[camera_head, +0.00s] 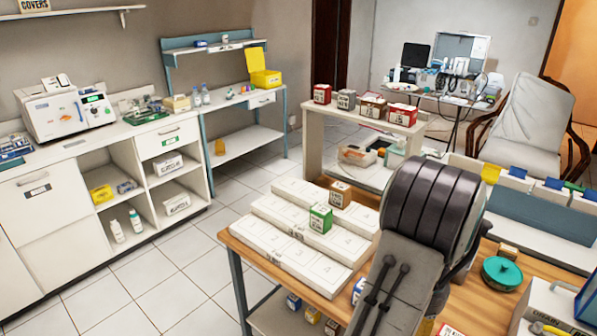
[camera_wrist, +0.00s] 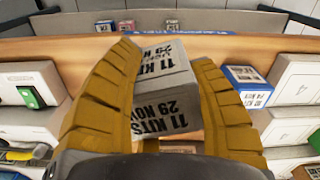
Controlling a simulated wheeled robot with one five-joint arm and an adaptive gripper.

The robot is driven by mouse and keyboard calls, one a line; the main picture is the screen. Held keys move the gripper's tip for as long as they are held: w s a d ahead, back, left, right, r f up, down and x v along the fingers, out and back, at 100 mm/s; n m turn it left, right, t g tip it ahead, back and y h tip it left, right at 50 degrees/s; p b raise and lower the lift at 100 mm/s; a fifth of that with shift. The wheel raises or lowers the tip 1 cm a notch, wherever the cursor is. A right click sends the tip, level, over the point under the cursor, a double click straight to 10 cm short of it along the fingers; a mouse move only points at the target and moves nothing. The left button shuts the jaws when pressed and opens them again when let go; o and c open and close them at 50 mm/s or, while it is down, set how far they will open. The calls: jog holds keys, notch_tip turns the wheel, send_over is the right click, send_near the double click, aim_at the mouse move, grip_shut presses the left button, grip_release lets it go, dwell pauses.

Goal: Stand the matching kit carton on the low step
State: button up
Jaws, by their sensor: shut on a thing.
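My gripper (camera_wrist: 165,75) is shut on a grey-and-white kit carton (camera_wrist: 165,85), with a ribbed yellow finger on each side. Its label reads "11 KITS 29 NOV" on two faces. In the head view my arm hides the gripper and this carton. A white stepped stand lies on the wooden table; its front, seemingly lowest, step (camera_head: 290,255) is bare. A green carton (camera_head: 320,217) stands on the middle step and a brown carton (camera_head: 340,194) on the back step. In the wrist view a blue-and-white carton (camera_wrist: 248,88) is right of the held one.
Several kit cartons, including a grey one (camera_head: 346,99), stand on the white shelf (camera_head: 340,112) behind. A blue carton (camera_head: 357,291) is beside my arm. A teal-lidded pot (camera_head: 502,271) sits on the table's right. Tiled floor (camera_head: 165,275) is clear to the left.

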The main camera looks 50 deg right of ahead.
jog(key=w+a+f+n, duration=0.1)
jog(key=w+a+n, duration=0.2)
jog(key=w, duration=0.6)
jog(key=w+a+f+n, duration=0.15)
jog(key=w+a, duration=0.25)
jog(key=w, duration=0.6)
jog(key=w+a+f+n, duration=0.1)
jog(key=w+a+n, duration=0.2)
jog(key=w, duration=0.6)
jog(key=w+a+f+n, duration=0.1)
jog(key=w+a+n, duration=0.2)
jog(key=a, duration=0.9)
jog(key=w+a+f+n, duration=0.1)
jog(key=w+a+n, duration=0.2)
jog(key=w+a, duration=0.6)
jog(key=a, duration=0.3)
jog(key=shift+w+f+n, duration=0.15)
jog(key=shift+f+n, duration=0.15)
jog(key=shift+n, duration=0.05)
